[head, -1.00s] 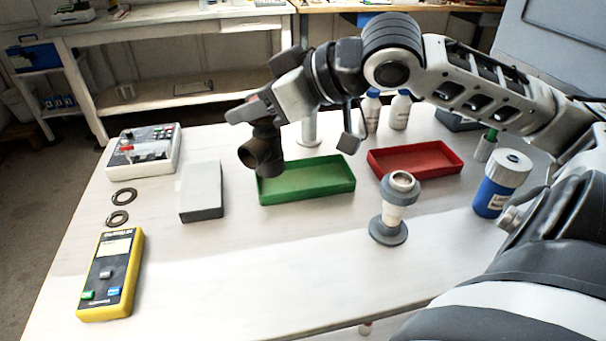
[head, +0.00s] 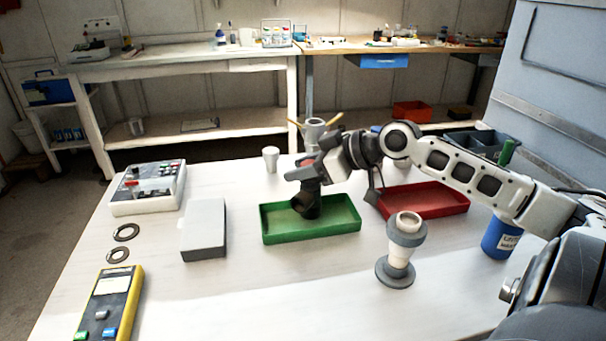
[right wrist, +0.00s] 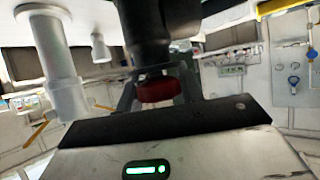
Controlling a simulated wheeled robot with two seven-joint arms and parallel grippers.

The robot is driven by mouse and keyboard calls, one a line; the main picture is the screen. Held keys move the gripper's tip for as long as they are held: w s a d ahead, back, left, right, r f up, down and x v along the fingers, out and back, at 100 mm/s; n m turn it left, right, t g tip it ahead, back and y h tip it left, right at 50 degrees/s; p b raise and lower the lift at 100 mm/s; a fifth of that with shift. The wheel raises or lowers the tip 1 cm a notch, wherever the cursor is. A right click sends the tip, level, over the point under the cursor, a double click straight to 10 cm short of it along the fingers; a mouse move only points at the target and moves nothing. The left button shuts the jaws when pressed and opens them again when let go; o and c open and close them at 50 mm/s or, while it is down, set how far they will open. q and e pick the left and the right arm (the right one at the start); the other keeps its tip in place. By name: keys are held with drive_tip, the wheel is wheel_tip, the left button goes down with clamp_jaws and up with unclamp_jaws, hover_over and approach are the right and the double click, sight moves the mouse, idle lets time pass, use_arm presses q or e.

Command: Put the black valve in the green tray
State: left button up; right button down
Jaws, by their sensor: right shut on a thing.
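The black valve (head: 306,205) hangs upright below my right gripper (head: 307,174), which is shut on its upper part. In the head view, the valve's lower end overlaps the inside of the green tray (head: 338,236). I cannot tell whether it touches the tray floor. In the right wrist view, the dark valve body (right wrist: 160,28) and its red handle (right wrist: 158,92) show at the jaws. The green tray sits flat on the white table, and the valve hides part of it. My left gripper is not in view.
A red tray (head: 440,212) lies right of the green one. A grey-white flanged fitting (head: 398,250) stands in front. A grey box (head: 204,228) lies left. A blue bottle (head: 497,240) stands at the right. The front middle of the table is clear.

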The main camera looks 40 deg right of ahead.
drive_tip(key=shift+f, duration=0.7)
drive_tip(key=c, duration=0.9)
unclamp_jaws()
drive_tip(key=shift+f, duration=0.15)
drive_tip(key=v, duration=1.2)
drive_tip(key=shift+p, duration=0.35)
